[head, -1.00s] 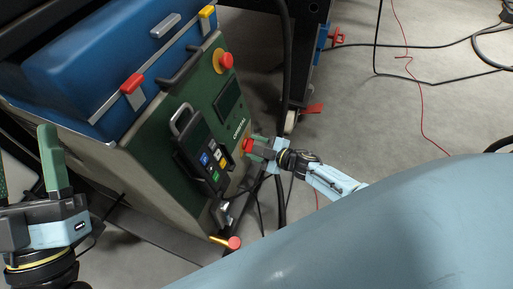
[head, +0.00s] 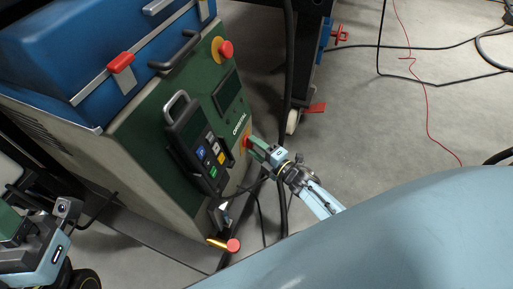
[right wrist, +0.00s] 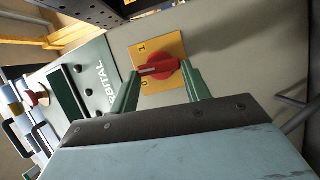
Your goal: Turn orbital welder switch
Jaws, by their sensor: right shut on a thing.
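The orbital welder (head: 150,160) is a green-fronted, beige-sided box at the left of the head view. Its red rotary switch (right wrist: 158,68) sits on a yellow plate (right wrist: 172,46) marked 1 and 0 in the right wrist view. My right gripper (right wrist: 160,82) is shut on the switch, with a green finger on each side of it. In the head view the right gripper (head: 256,149) reaches the lower right of the front panel and mostly hides the switch. My left gripper (head: 25,235) is at the lower left, its fingers partly cut off by the frame edge.
A red emergency button (head: 225,50) and a handheld keypad (head: 200,145) are on the panel. A blue case (head: 80,50) lies on top. Black cables hang beside the welder; the floor at right is mostly clear.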

